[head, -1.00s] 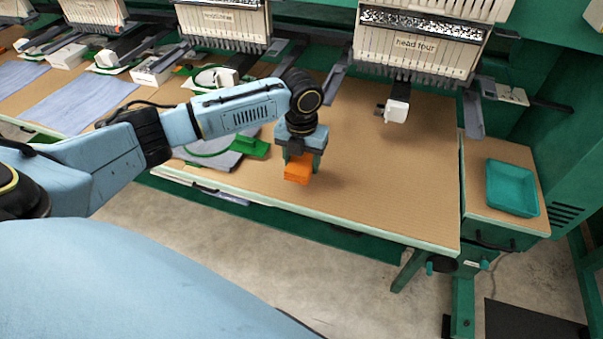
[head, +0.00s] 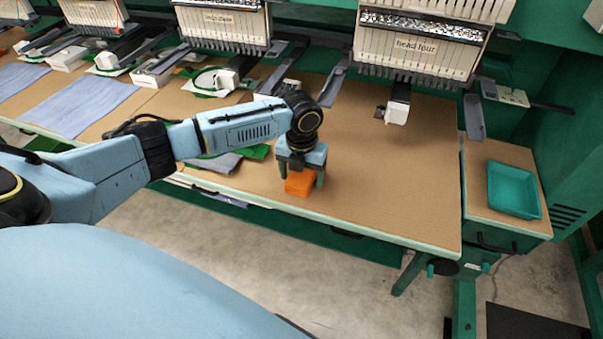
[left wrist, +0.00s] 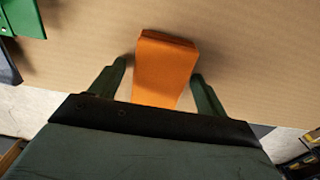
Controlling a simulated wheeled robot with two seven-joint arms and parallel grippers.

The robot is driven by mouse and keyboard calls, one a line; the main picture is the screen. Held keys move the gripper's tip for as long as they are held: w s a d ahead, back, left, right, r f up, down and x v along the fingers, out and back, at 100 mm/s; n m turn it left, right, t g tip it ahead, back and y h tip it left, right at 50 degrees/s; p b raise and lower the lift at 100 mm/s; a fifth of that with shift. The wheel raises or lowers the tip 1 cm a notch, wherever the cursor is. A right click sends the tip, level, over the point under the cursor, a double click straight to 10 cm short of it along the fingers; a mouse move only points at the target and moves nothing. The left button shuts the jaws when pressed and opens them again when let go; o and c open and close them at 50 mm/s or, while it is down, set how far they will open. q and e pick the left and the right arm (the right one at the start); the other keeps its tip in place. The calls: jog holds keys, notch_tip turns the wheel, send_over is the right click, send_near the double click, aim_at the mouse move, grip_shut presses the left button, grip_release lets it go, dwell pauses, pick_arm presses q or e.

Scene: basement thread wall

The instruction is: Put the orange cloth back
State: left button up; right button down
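The orange cloth (head: 299,183), a small folded block, is on the brown tabletop near its front edge. My left gripper (head: 301,178) is right over it, pointing down, with a finger on each side. In the left wrist view the cloth (left wrist: 165,65) lies between the two spread fingers of the left gripper (left wrist: 160,72), with a gap showing on both sides. The left gripper is open. Part of the cloth's top is hidden under the gripper in the head view. My right gripper is not in view.
A teal tray (head: 514,189) sits on the side cabinet at right. Grey cloth (head: 216,163) and a green piece (head: 258,151) lie left of the gripper. Machine heads, one labelled "head four" (head: 409,45), stand behind. The tabletop right of the gripper is clear.

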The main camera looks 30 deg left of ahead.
aim_at(302, 175)
pick_arm(q)
notch_tip(302, 175, up, 12)
jog(key=p, duration=0.1)
jog(key=shift+r+p, duration=0.2)
jog(key=shift+p, duration=0.1)
dwell(0.4)
